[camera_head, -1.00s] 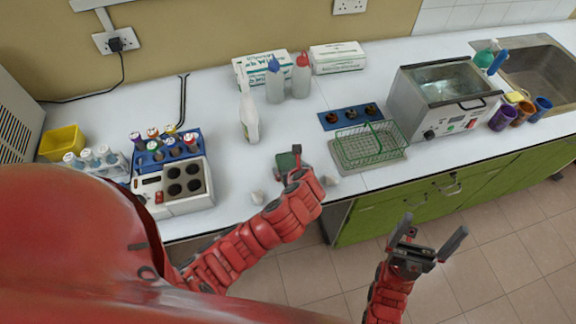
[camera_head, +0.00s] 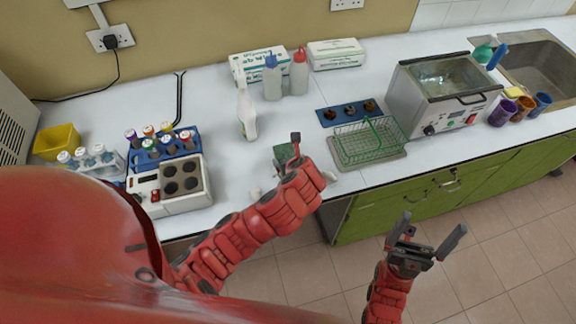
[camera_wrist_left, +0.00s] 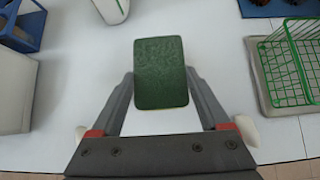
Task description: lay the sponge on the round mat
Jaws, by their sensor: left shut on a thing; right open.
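The sponge (camera_wrist_left: 160,72) is a rectangular block with a dark green face and a thin pale edge. In the head view the dark green sponge (camera_head: 282,154) is partly covered by my left gripper (camera_head: 290,150). In the left wrist view my left gripper (camera_wrist_left: 160,92) is shut on the sponge, one finger at each side, over the white counter. I cannot tell its exact height. My right gripper (camera_head: 428,228) is open and empty in front of the counter, above the floor. I cannot make out a round mat in either view.
A green wire basket (camera_head: 368,143) on a grey tray stands right of the sponge. A white spray bottle (camera_head: 247,114) and a blue holder (camera_head: 350,113) stand behind. A white block heater (camera_head: 172,185) is at left, a metal bath (camera_head: 440,95) at right. Small pale objects lie near my left gripper.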

